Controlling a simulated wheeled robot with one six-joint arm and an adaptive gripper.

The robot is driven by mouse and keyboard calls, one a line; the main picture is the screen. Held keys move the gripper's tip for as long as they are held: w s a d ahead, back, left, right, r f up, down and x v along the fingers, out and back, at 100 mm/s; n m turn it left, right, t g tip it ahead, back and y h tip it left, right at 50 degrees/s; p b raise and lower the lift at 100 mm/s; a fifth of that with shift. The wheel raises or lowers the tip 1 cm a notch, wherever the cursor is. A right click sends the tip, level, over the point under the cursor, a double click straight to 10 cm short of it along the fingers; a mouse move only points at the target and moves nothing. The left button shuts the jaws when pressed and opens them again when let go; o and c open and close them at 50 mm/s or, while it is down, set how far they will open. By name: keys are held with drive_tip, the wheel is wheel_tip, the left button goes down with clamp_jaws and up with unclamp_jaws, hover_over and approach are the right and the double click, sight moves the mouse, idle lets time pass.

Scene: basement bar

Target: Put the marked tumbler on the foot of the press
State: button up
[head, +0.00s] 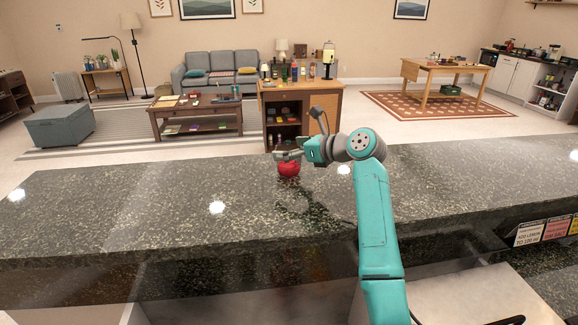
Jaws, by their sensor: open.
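My gripper (284,156) is above the dark speckled counter (130,205). It is open. A round red object (289,170) is on the counter right under the fingers, and its top is partly hidden by them. I cannot tell whether the fingers touch it, or what it is exactly. I cannot make out a marked tumbler. A tall dark and pale upright item (328,60) stands on the wooden cabinet (327,103) beyond the counter. It is too small to tell whether it is the press.
Several bottles and small items stand on the cabinet top. A low table (196,107) and a grey sofa (213,66) are behind on the left. A wooden table (446,68) is at the back right. The counter's left part is clear. Signs (543,231) hang at its right front.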

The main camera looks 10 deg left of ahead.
drive_tip(key=c, duration=1.8)
drive_tip(key=shift+r, duration=0.1)
drive_tip(key=shift+r, duration=4.8)
